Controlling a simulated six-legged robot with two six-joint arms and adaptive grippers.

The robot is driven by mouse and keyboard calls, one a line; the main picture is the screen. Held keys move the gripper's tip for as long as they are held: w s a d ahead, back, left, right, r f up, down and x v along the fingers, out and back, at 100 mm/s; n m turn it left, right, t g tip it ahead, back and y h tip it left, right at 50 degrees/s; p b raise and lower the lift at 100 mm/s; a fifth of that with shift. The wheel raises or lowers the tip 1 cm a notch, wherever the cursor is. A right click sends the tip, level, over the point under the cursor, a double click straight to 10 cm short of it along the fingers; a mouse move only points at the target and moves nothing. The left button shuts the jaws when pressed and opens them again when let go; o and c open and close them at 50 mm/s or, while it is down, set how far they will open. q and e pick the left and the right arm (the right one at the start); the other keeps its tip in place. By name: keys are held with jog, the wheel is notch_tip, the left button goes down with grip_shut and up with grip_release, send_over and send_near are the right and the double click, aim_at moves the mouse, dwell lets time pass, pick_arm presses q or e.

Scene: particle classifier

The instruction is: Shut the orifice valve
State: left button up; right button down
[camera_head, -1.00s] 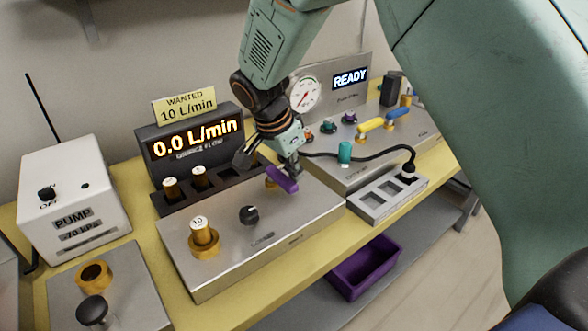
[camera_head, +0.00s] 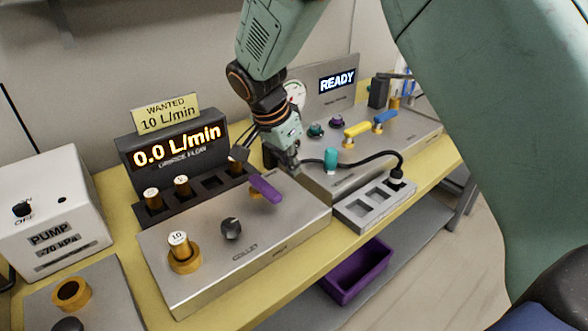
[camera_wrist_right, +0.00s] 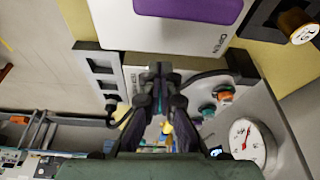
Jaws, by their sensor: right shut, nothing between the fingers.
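The valve's purple handle (camera_head: 265,187) sits on top of the steel box (camera_head: 290,228), lying at a slant. It also fills the top edge of the right wrist view (camera_wrist_right: 190,8), beside a printed OPEN label (camera_wrist_right: 221,40). My right gripper (camera_head: 290,168) is just behind and to the right of the handle in the head view. In the right wrist view its fingers (camera_wrist_right: 160,72) are together with nothing between them, and a gap shows between them and the handle. The valve's base is mostly hidden under the handle. My left gripper is in neither view.
A black knob (camera_head: 231,228) and a brass orifice marked 10 (camera_head: 180,245) stand on the box, left of the handle. The flow display (camera_head: 180,148) reads 0.0 L/min. A black cable (camera_head: 375,156) runs to the grey socket block (camera_head: 365,220) on the right.

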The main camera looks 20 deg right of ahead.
jog(key=p+v, duration=0.1)
jog(key=v, duration=0.7)
jog(key=shift+a, duration=0.2)
jog(key=shift+s, duration=0.1)
jog(key=shift+f, duration=0.2)
